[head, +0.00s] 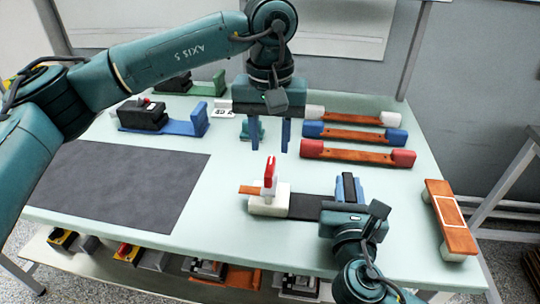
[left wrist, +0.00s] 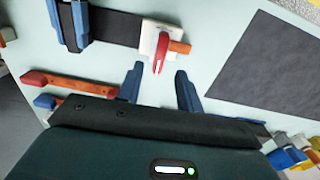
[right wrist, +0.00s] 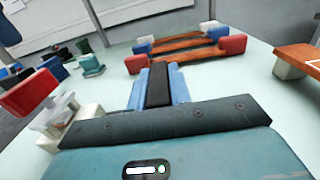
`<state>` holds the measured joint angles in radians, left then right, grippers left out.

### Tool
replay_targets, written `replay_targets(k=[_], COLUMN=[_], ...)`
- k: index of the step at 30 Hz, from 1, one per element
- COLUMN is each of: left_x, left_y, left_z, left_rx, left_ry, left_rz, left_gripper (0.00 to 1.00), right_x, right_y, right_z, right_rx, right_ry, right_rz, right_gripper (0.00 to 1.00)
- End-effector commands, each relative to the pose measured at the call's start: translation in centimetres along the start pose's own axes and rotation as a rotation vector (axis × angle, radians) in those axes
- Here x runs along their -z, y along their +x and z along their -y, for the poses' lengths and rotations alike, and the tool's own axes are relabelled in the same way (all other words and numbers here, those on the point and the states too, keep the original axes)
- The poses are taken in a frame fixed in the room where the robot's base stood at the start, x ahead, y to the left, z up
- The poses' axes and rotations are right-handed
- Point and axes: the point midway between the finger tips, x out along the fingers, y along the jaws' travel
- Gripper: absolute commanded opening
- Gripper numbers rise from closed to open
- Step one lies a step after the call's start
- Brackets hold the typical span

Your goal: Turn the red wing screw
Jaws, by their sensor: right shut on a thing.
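The red wing screw (head: 269,172) stands upright on a white clamp block (head: 268,204) with a short copper bar at its left. It also shows in the left wrist view (left wrist: 159,52) and the right wrist view (right wrist: 28,92). A dark flat bar (head: 304,206) runs right from the block. My left gripper (head: 268,136) is open and empty, fingers pointing down, behind and above the screw. In the left wrist view the screw lies beyond the gap between its fingertips (left wrist: 158,82). My right gripper (head: 348,190) is shut on a black piece (right wrist: 158,85) at the bar's right end.
Copper bars with red (head: 357,153), blue and white end blocks lie at the back right. A dark mat (head: 118,184) covers the left side. A copper plate on white blocks (head: 452,216) stands at the right edge. Black units on blue and green bases stand at the back left.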

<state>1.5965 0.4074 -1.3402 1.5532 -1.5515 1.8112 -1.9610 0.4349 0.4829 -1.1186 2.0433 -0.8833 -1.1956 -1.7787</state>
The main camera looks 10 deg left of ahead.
Motion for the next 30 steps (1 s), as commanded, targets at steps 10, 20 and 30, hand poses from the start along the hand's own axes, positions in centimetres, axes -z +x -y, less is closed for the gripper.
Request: replay_targets(k=[10, 20, 30], left_x=[0.0, 0.0, 0.0], left_y=[-5.5, -6.1, -6.0], left_z=[0.0, 0.0, 0.0], left_rx=[0.0, 0.0, 0.0], left_ry=[0.0, 0.001, 0.001], left_rz=[0.0, 0.001, 0.001], left_gripper=[0.36, 0.36, 0.36], right_x=[0.1, 0.1, 0.1], right_y=[0.0, 0.0, 0.0], right_z=[0.0, 0.0, 0.0], right_rx=[0.0, 0.0, 0.0], right_ry=[-0.001, -0.001, -0.001], right_rz=[-0.002, -0.002, -0.001], right_gripper=[0.0, 0.0, 0.36])
